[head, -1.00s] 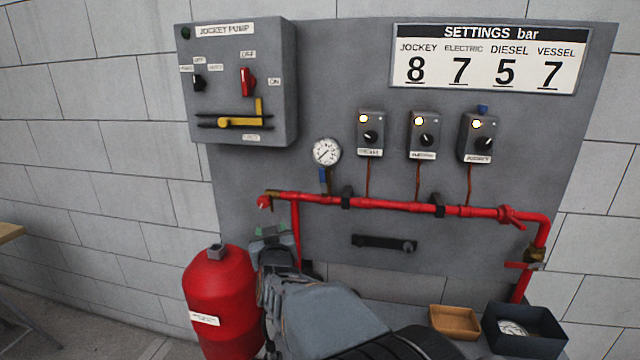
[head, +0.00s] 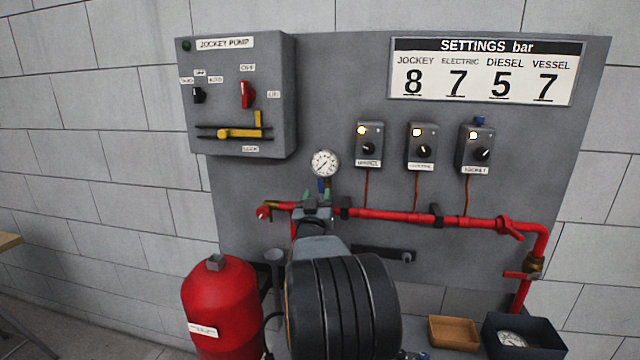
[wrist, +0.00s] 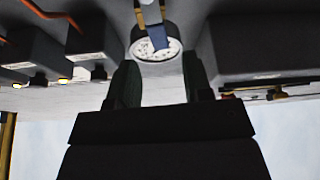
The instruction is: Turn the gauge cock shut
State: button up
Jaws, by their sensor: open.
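The gauge cock is a small brass fitting with a blue lever (head: 321,185), just under the round white gauge (head: 324,163) and above the red pipe. In the wrist view the blue lever (wrist: 157,37) shows in front of the gauge face (wrist: 158,49). My gripper (head: 317,196) is in front of the cock and hides its lower part in the head view. In the wrist view my gripper (wrist: 161,75) is open, with one green finger on each side and an empty gap in line with the lever. I cannot tell how far off the lever is in depth.
The red pipe (head: 390,216) runs across the panel close to my gripper. A control box (head: 240,95) is at upper left, and three small switch boxes (head: 421,147) are to the right. A red vessel (head: 222,305) stands at lower left. A wooden tray (head: 453,333) and a dark bin (head: 525,336) are at lower right.

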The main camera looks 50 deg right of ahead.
aim_at(320, 184)
jog(key=shift+p+x, duration=0.4)
jog(key=shift+x, duration=1.65)
jog(key=shift+c, duration=0.2)
grip_shut()
